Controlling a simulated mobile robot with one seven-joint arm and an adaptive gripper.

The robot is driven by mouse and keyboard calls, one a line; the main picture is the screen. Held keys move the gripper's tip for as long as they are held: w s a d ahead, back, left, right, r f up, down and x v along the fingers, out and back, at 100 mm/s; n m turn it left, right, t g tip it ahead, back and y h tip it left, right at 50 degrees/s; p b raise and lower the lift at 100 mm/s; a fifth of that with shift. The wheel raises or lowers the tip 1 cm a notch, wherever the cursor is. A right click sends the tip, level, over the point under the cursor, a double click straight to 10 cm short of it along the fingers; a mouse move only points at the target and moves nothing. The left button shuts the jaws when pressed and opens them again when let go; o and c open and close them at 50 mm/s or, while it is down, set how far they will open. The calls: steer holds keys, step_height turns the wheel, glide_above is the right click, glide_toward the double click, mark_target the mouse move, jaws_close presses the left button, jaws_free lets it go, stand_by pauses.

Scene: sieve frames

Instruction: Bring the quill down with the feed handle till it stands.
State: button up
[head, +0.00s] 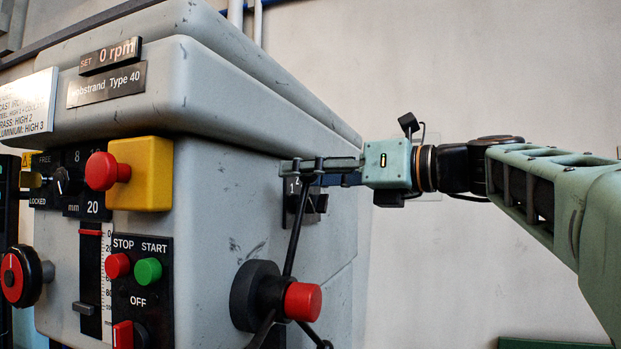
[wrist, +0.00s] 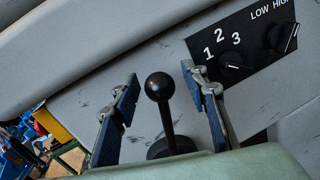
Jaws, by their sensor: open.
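The feed handle is a hub with a red cap (head: 302,301) on the right side of the grey drill head, with black spokes. One spoke (head: 297,232) points up to my gripper (head: 300,170). In the wrist view that spoke ends in a black ball knob (wrist: 159,86). My gripper (wrist: 160,74) is open, with one blue-padded finger on each side of the knob and a visible gap on both sides. The quill itself is not in view. A depth scale (head: 108,265) with a red marker (head: 91,232) shows on the front.
A gear selector plate (wrist: 230,55) marked 1 2 3 and LOW HIGH is on the side just behind the knob. The front carries a yellow box with a red button (head: 107,171), a green start button (head: 148,271) and a red knob (head: 22,277). The right is bare wall.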

stand_by(0.3)
jaws_close()
stand_by(0.3)
